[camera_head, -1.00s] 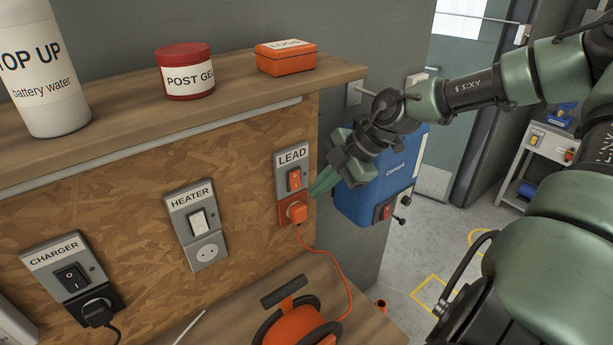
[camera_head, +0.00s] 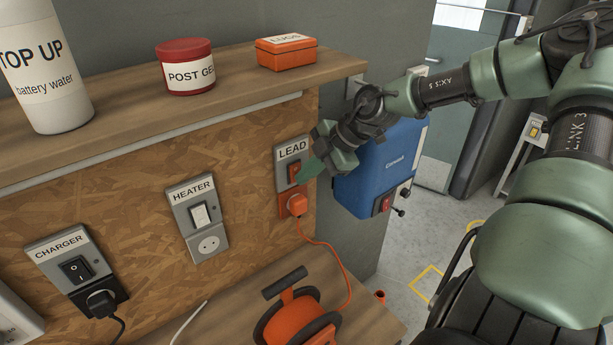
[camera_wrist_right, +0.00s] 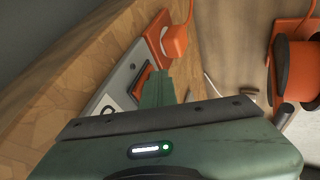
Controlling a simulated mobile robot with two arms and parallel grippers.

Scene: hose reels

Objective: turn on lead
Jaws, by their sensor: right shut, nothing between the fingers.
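The LEAD switch plate (camera_head: 292,152) is on the wooden board, with an orange rocker switch (camera_head: 293,173) above an orange plug (camera_head: 297,204) in its socket. My right gripper (camera_head: 307,169) is shut and empty, its green fingertips right at the right side of the orange rocker. In the right wrist view the shut fingers (camera_wrist_right: 158,88) reach the rocker (camera_wrist_right: 142,80), with the plug (camera_wrist_right: 174,42) beyond. I cannot tell whether they press on it, and the fingers partly hide the rocker there. My left gripper is not in view.
HEATER (camera_head: 199,215) and CHARGER (camera_head: 75,268) switches are to the left on the same board. A shelf above holds a red tub (camera_head: 186,68), an orange box (camera_head: 286,53) and a white bottle (camera_head: 45,75).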

